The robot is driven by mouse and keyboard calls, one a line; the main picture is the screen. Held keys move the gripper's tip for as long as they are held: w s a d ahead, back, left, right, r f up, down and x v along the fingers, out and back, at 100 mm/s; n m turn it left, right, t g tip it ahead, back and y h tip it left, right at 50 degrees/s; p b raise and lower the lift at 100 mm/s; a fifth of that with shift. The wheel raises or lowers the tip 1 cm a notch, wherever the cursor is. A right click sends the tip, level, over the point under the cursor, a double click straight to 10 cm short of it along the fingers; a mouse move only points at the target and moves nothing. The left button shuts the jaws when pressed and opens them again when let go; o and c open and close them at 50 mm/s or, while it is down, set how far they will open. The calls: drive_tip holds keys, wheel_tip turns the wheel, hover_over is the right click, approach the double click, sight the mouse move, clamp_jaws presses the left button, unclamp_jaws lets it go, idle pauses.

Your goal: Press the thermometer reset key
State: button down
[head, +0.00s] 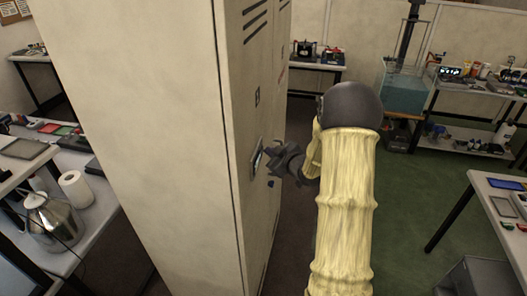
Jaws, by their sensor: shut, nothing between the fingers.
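A tall cream cabinet (170,130) stands in the middle of the head view. My gripper (268,153) is dark, shut and empty. Its fingertips are at or very near the panel; I cannot tell whether they touch it. My arm, in a cream sleeve, reaches in from the lower right.
A small dark knob or latch (271,183) sits below the panel. At left, a bench holds a metal kettle-like vessel (54,218) and a paper roll (76,190). A water tank (403,90) and shelving stand at back right. Green floor (405,190) is open at right.

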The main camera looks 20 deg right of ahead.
drive_tip(key=shift+s+d, duration=0.5)
drive_tip(key=shift+d, duration=0.1)
drive_tip(key=s+d, duration=0.2)
drive_tip(key=d, duration=0.2)
drive_tip(key=shift+s+d, duration=0.1)
drive_tip(key=shift+s, duration=0.3)
idle(0.8)
drive_tip(key=s+a+f+m+g+h+b, duration=0.1)
drive_tip(key=s+a+m+g, duration=0.3)
drive_tip(key=s+a, duration=0.5)
drive_tip(key=s+a+f+m+g+h+b, duration=0.2)
drive_tip(key=s+a+g, duration=0.5)
drive_tip(key=s, duration=0.9)
drive_tip(key=a+f+m+b, duration=0.1)
drive_tip(key=a+m, duration=0.1)
drive_tip(key=a, duration=0.1)
drive_tip(key=shift+f+g+b, duration=0.3)
drive_tip(key=shift+b, duration=0.1)
